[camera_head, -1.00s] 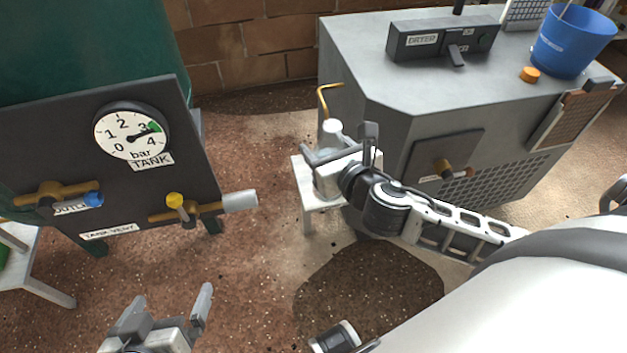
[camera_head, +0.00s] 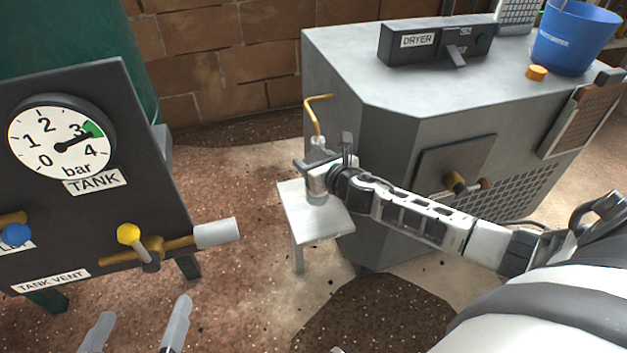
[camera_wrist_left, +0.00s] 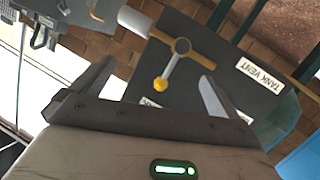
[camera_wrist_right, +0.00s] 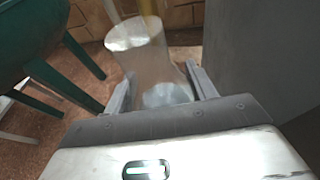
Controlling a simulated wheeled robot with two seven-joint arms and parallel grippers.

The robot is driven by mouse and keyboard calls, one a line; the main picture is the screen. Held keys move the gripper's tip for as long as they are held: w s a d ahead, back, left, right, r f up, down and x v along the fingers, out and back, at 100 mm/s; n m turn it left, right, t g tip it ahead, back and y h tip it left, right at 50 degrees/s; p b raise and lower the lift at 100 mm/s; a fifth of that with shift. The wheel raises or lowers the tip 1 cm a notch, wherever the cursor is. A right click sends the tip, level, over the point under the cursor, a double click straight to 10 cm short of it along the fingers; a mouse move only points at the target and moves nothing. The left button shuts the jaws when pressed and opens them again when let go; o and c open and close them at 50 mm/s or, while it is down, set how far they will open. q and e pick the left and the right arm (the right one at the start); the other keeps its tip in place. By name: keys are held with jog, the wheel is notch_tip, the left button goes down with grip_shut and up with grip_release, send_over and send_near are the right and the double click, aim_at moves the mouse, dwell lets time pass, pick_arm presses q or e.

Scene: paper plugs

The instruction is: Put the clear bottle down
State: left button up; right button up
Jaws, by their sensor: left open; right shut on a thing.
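The clear bottle (camera_wrist_right: 145,60) is between the fingers of my right gripper (camera_wrist_right: 160,88), which is shut on it. In the head view its pale neck (camera_head: 318,143) shows above the right gripper (camera_head: 322,163), below a bent copper pipe. The bottle's lower end overlaps the top of a small white stand (camera_head: 325,225); I cannot tell whether it touches. My left gripper (camera_head: 137,328) is open and empty at the lower left of the head view. In the left wrist view the left gripper (camera_wrist_left: 158,82) has its fingers spread, with a yellow-handled valve beyond.
The copper pipe (camera_head: 314,115) comes from the grey dryer cabinet (camera_head: 370,90) beside the stand. The tank panel (camera_head: 90,215), with its gauge (camera_head: 62,140) and yellow valve (camera_head: 128,234), stands at left. A blue bucket (camera_head: 570,40) and orange cap (camera_head: 536,73) are on the cabinet. Stand's front is clear.

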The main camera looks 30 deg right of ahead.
pick_arm(q)
jog(key=d+r+n+t+h+b, duration=0.1)
jog(key=b, duration=0.2)
jog(key=shift+w+r+h, duration=0.15)
jog(key=shift+r+h, duration=0.05)
jog(key=shift+h, duration=0.2)
pick_arm(e)
jog(key=f, duration=0.1)
jog(key=w+f, duration=0.1)
jog(key=f, duration=0.1)
jog(key=d+f, duration=0.1)
jog(key=f, duration=0.1)
jog(key=shift+w+f, duration=0.2)
jog(key=shift+w, duration=0.2)
jog(key=shift+f, duration=0.1)
jog(key=o, duration=0.5)
jog(key=shift+f+b, duration=0.1)
jog(key=shift+b, duration=0.25)
jog(key=shift+c, duration=0.2)
jog(key=o, duration=0.4)
pick_arm(q)
jog(key=shift+d+n, duration=0.1)
jog(key=shift+n, duration=0.2)
